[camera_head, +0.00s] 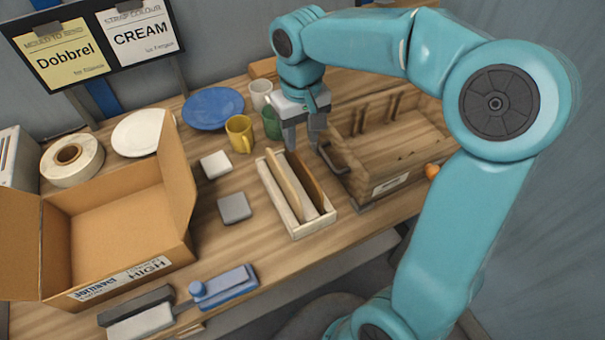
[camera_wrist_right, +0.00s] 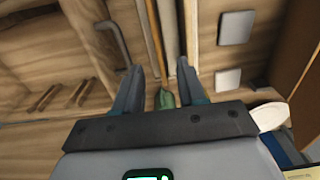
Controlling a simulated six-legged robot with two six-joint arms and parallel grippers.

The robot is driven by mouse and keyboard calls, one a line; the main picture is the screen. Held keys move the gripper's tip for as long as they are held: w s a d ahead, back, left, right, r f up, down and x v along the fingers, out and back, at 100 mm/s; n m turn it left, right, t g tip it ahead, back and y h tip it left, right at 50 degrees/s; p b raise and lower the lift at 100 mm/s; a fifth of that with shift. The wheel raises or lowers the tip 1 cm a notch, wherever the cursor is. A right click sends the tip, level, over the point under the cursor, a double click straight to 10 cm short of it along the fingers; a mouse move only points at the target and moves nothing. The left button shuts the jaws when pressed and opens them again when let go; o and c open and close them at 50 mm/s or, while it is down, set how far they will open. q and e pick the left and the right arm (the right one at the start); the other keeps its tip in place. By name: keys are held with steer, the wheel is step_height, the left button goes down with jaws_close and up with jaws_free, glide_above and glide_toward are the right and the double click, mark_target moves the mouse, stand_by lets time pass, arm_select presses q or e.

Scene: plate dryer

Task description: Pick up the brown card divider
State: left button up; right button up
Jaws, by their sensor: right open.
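The brown card divider (camera_head: 308,182) stands upright in a narrow pale wooden box (camera_head: 311,231) on the bench, beside a cream divider (camera_head: 286,184). In the wrist view the brown divider (camera_wrist_right: 154,42) is a thin strip running between my fingers, nearer the left finger. My right gripper (camera_head: 304,147) is open and empty, pointing down over the far end of the box. The wrist view also shows the right gripper (camera_wrist_right: 158,67) with its fingers spread. I cannot tell the exact height of the fingertips above the divider. My left gripper is not in view.
A wooden crate (camera_head: 392,183) with a dark handle stands close to the right. A green cup (camera_head: 271,123), yellow mug (camera_head: 239,133) and white cup (camera_head: 260,94) stand behind. An open cardboard box (camera_head: 120,225) is at left. Two small tiles (camera_head: 234,208) lie between.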

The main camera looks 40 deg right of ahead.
mark_target(303, 162)
step_height(303, 162, down, 6)
steer(key=shift+f, duration=0.25)
steer(key=f, duration=0.5)
steer(key=shift+d, duration=0.2)
steer(key=shift+s, duration=0.1)
jaws_close()
